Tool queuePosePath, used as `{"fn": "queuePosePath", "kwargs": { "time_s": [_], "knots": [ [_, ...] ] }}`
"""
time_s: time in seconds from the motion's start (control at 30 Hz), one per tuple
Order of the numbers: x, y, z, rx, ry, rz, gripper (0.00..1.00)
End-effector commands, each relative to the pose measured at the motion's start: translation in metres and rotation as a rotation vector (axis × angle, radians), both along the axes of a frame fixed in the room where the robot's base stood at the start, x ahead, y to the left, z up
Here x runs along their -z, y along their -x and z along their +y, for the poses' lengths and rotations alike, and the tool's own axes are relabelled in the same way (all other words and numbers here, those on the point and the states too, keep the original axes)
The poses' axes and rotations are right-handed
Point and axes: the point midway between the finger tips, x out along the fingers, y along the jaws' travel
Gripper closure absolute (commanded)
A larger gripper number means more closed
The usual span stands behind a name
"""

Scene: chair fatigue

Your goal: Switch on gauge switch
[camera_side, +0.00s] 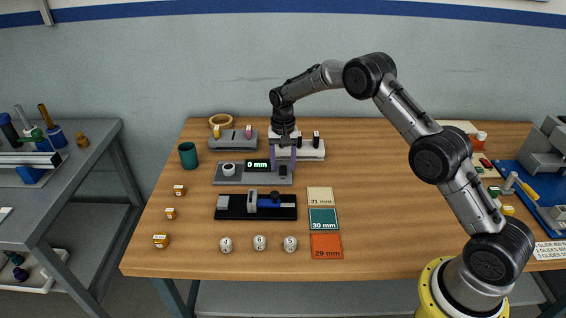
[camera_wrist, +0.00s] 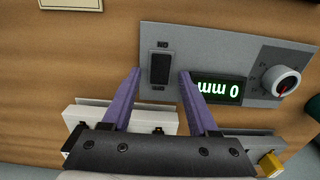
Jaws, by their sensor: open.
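The gauge panel (camera_side: 240,180) is a grey box on the table, and it also shows in the wrist view (camera_wrist: 220,40). Its black rocker switch (camera_wrist: 160,68) has small labels at both ends; the upper one reads as an inverted ON. The switch also shows in the side view (camera_side: 283,171). The green display (camera_side: 258,164) is lit and reads 0 mm, upside down in the wrist view (camera_wrist: 218,90). My gripper (camera_side: 284,160) is open above the switch. In the wrist view its purple fingers (camera_wrist: 160,73) stand either side of the switch, empty. Contact cannot be told.
A white knob (camera_wrist: 281,80) with a red mark sits beside the display. A white stand (camera_side: 312,151) is behind the gauge; a black slide fixture (camera_side: 230,207) is in front. Colored mm cards (camera_side: 323,219) and several white dice-like blocks (camera_side: 260,242) lie nearer.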

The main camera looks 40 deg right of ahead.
Motion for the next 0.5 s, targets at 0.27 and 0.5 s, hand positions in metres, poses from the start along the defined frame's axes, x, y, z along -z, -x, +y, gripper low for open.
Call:
{"fn": "queuePosePath", "kwargs": {
  "time_s": [0.27,0.5],
  "knots": [
    [0.0000,0.0001,0.0000,0.000,0.000,0.000,0.58],
    [-0.0001,0.0001,0.0000,0.000,0.000,0.000,1.00]
  ]
}}
